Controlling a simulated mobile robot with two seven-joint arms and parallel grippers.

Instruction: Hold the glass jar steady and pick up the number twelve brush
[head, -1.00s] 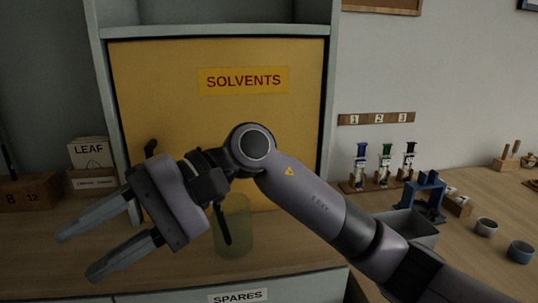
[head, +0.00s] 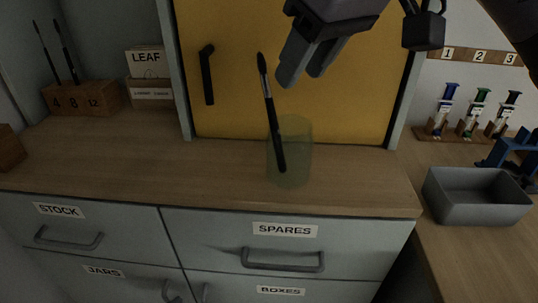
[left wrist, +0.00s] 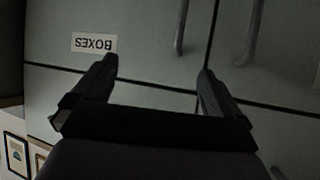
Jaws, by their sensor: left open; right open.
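The glass jar (head: 302,158), greenish and see-through, stands upright on the wooden counter in front of the yellow cabinet door. A dark brush (head: 270,103) stands in it, leaning slightly left, bristles up, its upper part above the rim. No number is readable on it. My right gripper (head: 300,73) is open and empty, above and slightly right of the brush tip in the picture, apart from it. My left gripper (left wrist: 157,68) shows only in the left wrist view, open and empty, before the grey drawer fronts.
A wooden block (head: 83,98) marked 4, 8, 12 holds two brushes at the back left; its 12 end looks empty. A grey bin (head: 477,197) and sand timers (head: 468,120) stand at right. The counter left of the jar is clear.

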